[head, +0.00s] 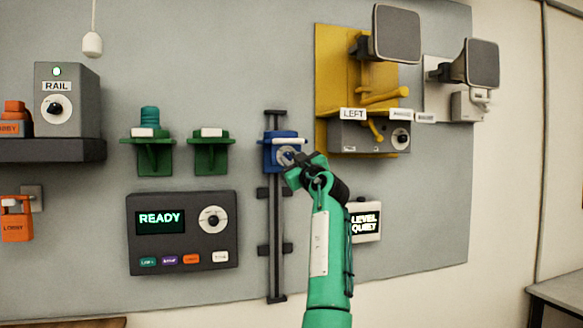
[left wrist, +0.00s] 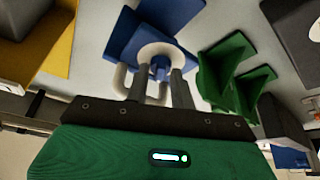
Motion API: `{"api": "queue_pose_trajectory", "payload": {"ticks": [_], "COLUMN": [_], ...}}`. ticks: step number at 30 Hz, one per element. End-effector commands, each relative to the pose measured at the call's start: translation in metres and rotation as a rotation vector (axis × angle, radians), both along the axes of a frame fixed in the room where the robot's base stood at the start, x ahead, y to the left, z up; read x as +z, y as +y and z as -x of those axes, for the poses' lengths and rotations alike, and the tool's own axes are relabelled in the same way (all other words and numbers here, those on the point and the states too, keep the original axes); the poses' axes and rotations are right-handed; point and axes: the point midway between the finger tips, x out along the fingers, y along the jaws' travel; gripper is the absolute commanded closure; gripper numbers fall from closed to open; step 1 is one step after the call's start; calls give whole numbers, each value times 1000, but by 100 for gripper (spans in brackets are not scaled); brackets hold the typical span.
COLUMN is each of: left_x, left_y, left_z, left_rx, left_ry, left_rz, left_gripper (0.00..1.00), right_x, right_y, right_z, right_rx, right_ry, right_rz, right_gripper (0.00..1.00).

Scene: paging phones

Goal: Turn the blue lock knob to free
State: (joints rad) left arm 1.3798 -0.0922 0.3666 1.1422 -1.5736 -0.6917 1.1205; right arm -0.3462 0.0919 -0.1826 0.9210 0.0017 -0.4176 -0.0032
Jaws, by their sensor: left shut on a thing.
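The blue carriage (head: 270,149) sits on the upper part of a dark vertical rail (head: 276,225) on the grey panel. Its lock knob (head: 287,155) has a pale round face and is partly hidden by my gripper. My left gripper (head: 292,166) is at the knob, with its green arm coming up from below. In the left wrist view the blue carriage (left wrist: 180,15) fills the top middle. My left gripper's fingers (left wrist: 160,85) are shut on the blue middle of the knob (left wrist: 158,52). The knob's exact turn angle cannot be told. My right gripper is not in view.
Two green brackets (head: 211,158) are left of the rail, also in the left wrist view (left wrist: 225,75). A dark READY console (head: 182,255) is below them. A yellow plate (head: 336,80) with a grey LEFT box (head: 350,138) and horn (head: 396,35) is to the right. A LEVEL QUIET display (head: 365,222) is beside my arm.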

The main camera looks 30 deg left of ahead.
Motion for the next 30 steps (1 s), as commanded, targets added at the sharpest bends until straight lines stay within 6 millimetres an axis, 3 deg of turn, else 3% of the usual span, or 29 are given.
{"api": "queue_pose_trajectory", "payload": {"ticks": [15,30], "left_x": [2,2], "left_y": [-1,-1], "left_z": [-2,-2], "left_rx": [-2,-2], "left_ry": [-228,-259], "left_rz": [194,221], "left_gripper": [99,99], "right_x": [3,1], "right_y": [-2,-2], "right_z": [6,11], "right_rx": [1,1], "right_ry": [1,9], "right_rz": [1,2], "right_gripper": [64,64]}}
